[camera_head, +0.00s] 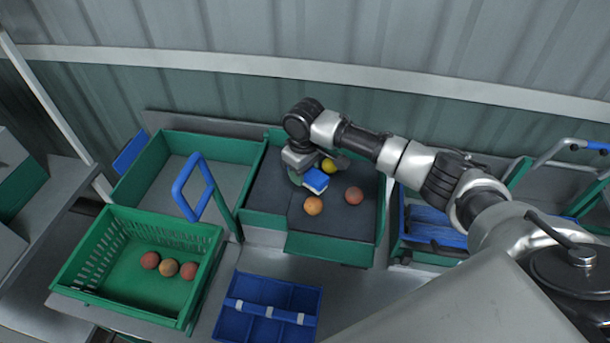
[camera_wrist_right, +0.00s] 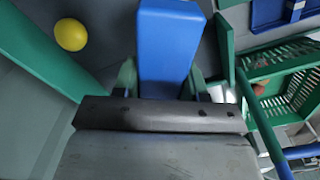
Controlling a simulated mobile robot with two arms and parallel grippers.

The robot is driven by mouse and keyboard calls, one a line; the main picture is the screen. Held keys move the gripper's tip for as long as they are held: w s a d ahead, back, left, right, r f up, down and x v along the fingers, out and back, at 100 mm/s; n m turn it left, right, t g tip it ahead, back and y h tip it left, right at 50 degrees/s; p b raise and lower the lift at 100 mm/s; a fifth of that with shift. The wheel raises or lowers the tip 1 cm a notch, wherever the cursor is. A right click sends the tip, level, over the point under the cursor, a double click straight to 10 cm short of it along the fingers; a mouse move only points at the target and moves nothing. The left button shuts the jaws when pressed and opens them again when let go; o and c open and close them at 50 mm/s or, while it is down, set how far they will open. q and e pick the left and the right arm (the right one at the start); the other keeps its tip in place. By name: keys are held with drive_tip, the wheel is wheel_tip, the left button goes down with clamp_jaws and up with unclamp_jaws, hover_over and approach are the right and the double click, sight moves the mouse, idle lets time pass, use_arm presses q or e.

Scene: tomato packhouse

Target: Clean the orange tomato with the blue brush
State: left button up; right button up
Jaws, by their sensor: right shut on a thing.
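The orange tomato (camera_head: 313,205) lies on the dark floor of a green-walled tray (camera_head: 330,248). My right gripper (camera_head: 306,177) is over the tray, just behind the orange tomato, and is shut on the blue brush (camera_head: 316,181). In the right wrist view the brush (camera_wrist_right: 168,45) sticks out as a blue block between the green-tipped fingers (camera_wrist_right: 160,82). The brush's underside is hidden. In the head view it appears close to the orange tomato, but I cannot tell any contact. The orange tomato is not visible in the wrist view. My left gripper is not in view.
A yellow tomato (camera_head: 329,166) and a red tomato (camera_head: 354,195) share the tray. A green crate (camera_head: 182,318) at front left holds three tomatoes (camera_head: 168,268). A blue divided box (camera_head: 266,308) stands in front. An empty green-walled bay (camera_head: 205,150) with a blue handle (camera_head: 208,190) is left.

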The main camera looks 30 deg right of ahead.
sight(309, 199)
drive_tip(key=shift+f, duration=0.1)
drive_tip(key=shift+s+d+f+b, duration=0.15)
drive_tip(key=shift+s+f, duration=0.2)
drive_tip(key=shift+f, duration=0.55)
drive_tip(key=shift+s+d+f+b, duration=0.15)
drive_tip(key=shift+s+f, duration=0.2)
drive_tip(key=shift+f, duration=0.5)
drive_tip(key=shift+s+d+f+b, duration=0.15)
drive_tip(key=shift+s+f, duration=0.2)
drive_tip(key=shift+f, duration=0.55)
drive_tip(key=shift+f, duration=0.4)
drive_tip(key=shift+w, duration=0.1)
